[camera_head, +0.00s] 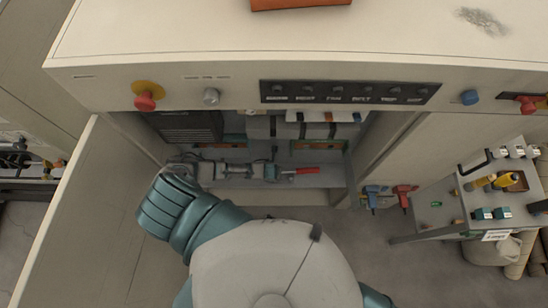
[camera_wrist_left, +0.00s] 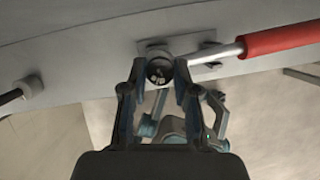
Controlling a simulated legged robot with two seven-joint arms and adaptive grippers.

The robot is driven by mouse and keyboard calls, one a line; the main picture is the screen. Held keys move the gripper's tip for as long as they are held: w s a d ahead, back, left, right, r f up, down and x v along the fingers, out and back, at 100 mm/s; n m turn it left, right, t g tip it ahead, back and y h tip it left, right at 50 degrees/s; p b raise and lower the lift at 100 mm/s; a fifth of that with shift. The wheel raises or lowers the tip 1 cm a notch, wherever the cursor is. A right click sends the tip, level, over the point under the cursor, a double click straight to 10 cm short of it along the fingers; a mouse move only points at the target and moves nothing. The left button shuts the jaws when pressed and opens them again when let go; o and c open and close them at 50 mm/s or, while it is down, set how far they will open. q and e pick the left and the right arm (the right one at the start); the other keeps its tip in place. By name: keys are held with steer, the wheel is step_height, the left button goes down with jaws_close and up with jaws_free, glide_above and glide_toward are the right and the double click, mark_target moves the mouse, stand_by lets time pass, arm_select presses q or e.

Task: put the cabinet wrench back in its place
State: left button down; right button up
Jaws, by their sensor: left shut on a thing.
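The cabinet wrench (camera_head: 304,171) has a red handle and shows inside the open cabinet in the head view, pointing right. In the left wrist view, its red grip (camera_wrist_left: 278,41) is at the upper right, and a metal shaft runs left to a round head (camera_wrist_left: 160,70). My left gripper (camera_head: 272,171) reaches into the cabinet at the wrench's left end. In the wrist view, my left gripper (camera_wrist_left: 160,72) is shut on the round head, one finger at each side. Behind it is a grey surface with a small plate (camera_wrist_left: 207,50); I cannot tell whether the wrench touches it. My right gripper is not in view.
The open cabinet door (camera_head: 85,215) stands on the left. The control panel (camera_head: 345,92) is above the opening. A red knob (camera_head: 145,101) sticks out at the upper left. Right of the opening are hanging tools (camera_head: 403,194) and a small workbench (camera_head: 440,205).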

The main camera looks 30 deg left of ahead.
arm_select(q)
steer(key=shift+f, duration=0.25)
steer(key=shift+f, duration=0.15)
steer(key=c, duration=0.8)
jaws_free()
steer(key=v, duration=1.2)
